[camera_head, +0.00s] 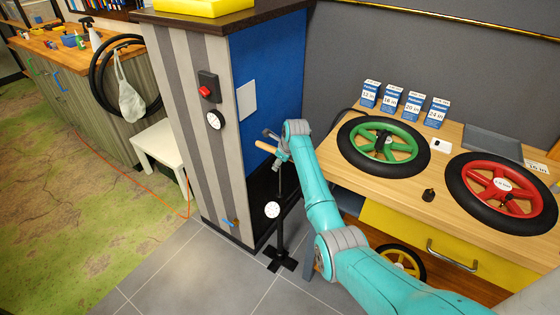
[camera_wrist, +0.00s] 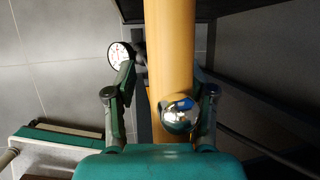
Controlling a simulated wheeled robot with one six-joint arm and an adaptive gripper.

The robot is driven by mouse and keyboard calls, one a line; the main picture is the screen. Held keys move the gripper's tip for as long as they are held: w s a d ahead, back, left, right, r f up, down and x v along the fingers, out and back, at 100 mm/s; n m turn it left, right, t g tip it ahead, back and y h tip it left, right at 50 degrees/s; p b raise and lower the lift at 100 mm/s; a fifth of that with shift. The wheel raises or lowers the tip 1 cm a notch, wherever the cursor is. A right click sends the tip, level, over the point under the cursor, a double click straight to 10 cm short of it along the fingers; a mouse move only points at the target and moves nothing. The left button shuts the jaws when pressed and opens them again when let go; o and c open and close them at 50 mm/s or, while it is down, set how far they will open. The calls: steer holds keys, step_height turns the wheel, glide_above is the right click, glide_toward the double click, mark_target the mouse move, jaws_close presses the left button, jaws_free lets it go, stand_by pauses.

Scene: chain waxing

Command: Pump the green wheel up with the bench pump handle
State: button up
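The bench pump (camera_head: 279,228) stands upright on the grey floor on a black footed base, with a round white gauge (camera_head: 272,210) low on it. Its wooden handle (camera_head: 263,147) is at the top, at my gripper (camera_head: 277,152). In the wrist view the handle (camera_wrist: 169,45) runs lengthwise between my two fingers (camera_wrist: 163,95). The right finger lies close against it; a small gap seems to show at the left, so I cannot tell whether they grip. The green wheel (camera_head: 384,144) with its black tyre lies flat on the wooden bench.
A red wheel (camera_head: 503,190) lies on the bench's right side. Several blue boxes (camera_head: 390,98) and a grey tray (camera_head: 492,146) are behind. A yellow wheel (camera_head: 402,262) is below the bench. The striped cabinet (camera_head: 200,125) stands close left of the pump. Floor in front is clear.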

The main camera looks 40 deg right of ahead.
stand_by(0.3)
steer(key=shift+s+r, duration=0.1)
steer(key=shift+r, duration=0.15)
steer(key=v, duration=1.1)
steer(key=shift+s+r, duration=0.1)
steer(key=shift+s, duration=0.05)
steer(key=shift+d+r, duration=0.1)
steer(key=shift+r, duration=0.05)
